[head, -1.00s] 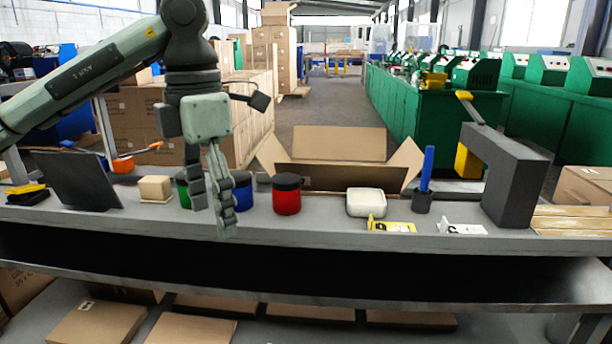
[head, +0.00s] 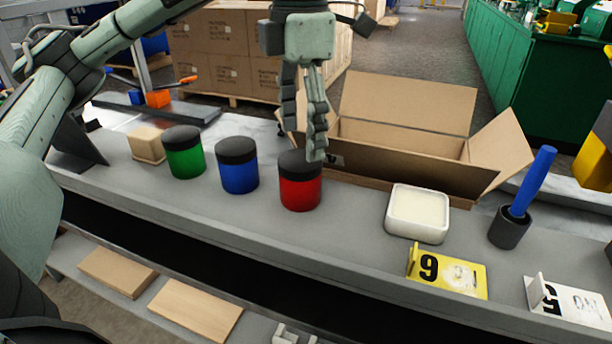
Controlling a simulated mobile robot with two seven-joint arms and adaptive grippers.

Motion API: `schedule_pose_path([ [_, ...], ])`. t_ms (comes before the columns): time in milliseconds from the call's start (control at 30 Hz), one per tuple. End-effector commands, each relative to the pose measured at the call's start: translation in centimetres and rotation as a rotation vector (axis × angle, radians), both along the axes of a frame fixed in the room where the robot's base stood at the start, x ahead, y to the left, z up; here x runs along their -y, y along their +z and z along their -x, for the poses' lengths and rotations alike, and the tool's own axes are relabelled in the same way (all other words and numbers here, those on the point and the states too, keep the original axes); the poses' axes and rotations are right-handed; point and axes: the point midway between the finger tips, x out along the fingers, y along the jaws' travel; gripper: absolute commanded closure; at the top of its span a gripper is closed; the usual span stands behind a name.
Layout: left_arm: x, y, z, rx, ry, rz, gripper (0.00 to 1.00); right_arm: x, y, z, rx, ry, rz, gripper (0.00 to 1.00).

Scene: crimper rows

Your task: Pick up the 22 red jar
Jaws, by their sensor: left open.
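The red jar (head: 300,192) has a black lid and stands upright on the grey bench, right of the blue jar (head: 238,172) and the green jar (head: 184,157). No number shows on it. My left gripper (head: 304,157) points down with its fingers apart and empty. In the picture its fingertips overlap the red jar's lid, and one finger covers part of the lid's right side. I cannot tell whether they touch it. My right gripper is not in view.
An open cardboard box (head: 400,150) stands behind the red jar. To the right are a white container (head: 417,214), a yellow card marked 9 (head: 446,272), a white card (head: 568,301) and a dark holder with a blue rod (head: 532,182). Bench in front of the jars is clear.

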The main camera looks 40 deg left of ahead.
Motion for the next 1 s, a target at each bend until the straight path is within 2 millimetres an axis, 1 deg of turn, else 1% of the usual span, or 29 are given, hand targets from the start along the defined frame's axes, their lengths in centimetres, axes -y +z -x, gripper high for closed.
schedule_pose_path([
  [33,0.0,-0.7,0.0,-0.001,0.001,-0.001,0.32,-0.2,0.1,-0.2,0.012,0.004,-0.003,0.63],
  [133,-0.3,-1.9,0.1,-0.001,0.003,-0.002,0.32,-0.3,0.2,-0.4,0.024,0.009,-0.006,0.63],
  [300,-0.4,-4.5,0.1,-0.001,0.003,-0.001,0.32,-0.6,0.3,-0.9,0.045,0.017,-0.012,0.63],
  [367,-0.4,-5.1,0.1,-0.001,0.002,0.000,0.32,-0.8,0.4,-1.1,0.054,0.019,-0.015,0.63],
  [467,-0.3,-5.6,0.1,0.001,0.001,0.001,0.32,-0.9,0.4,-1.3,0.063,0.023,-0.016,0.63],
  [667,-0.3,-5.6,0.0,0.002,0.001,0.001,0.32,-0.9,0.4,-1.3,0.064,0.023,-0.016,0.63],
  [767,-0.3,-5.6,0.0,0.000,0.002,0.001,0.43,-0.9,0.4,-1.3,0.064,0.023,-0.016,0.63],
  [1000,-0.3,-5.6,0.0,0.000,0.002,0.001,0.73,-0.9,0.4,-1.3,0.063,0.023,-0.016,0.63],
])
